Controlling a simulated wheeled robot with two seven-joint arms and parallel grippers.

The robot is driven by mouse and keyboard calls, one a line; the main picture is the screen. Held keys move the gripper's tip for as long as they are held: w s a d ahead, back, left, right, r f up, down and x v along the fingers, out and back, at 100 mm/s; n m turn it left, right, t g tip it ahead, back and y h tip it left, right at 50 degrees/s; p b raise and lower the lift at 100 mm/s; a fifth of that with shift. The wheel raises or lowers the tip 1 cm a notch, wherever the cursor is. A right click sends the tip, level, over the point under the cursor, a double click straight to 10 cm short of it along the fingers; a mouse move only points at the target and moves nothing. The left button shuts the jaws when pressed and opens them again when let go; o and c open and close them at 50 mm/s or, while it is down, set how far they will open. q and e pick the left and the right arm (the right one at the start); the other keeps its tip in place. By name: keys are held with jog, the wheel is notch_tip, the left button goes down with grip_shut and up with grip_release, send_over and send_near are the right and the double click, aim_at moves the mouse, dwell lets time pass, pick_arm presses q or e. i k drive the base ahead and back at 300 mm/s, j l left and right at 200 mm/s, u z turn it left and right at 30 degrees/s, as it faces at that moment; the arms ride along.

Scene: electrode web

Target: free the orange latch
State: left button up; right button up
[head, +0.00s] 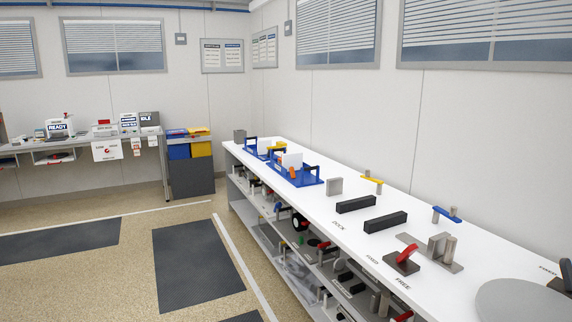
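A small orange part (292,171) sits on the nearer blue fixture (306,181), beside a white upright plate (292,160). It may be the orange latch, but it is too small to tell its state. A red-orange lever (407,252) stands tilted on a dark square base (401,263) closer to me, behind the floor-side edge label that reads FREE. Neither of my grippers is in view.
The long white bench (330,211) runs along the right wall. Two black bars (385,222), a grey block (335,187), yellow-topped and blue-topped posts (447,213) and a grey disc (522,303) stand on it. Shelves below are crowded. The floor at left is open.

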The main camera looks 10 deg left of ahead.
aim_at(292, 173)
jog(key=i+j, duration=0.2)
jog(key=i, duration=0.35)
jog(key=i+j, duration=0.2)
jog(key=i, duration=0.4)
jog(key=i+j+u, duration=0.1)
jog(key=i, duration=0.45)
jog(key=i+j, duration=0.2)
jog(key=i, duration=0.35)
jog(key=i+j+z, duration=0.2)
jog(key=i+j, duration=0.2)
jog(key=i+j+z, duration=0.2)
jog(key=i+j, duration=0.25)
jog(key=i+j+z, duration=0.25)
jog(key=i+j, duration=0.25)
jog(key=i+j+z, duration=0.2)
jog(key=i+j, duration=0.15)
jog(key=j, duration=0.3)
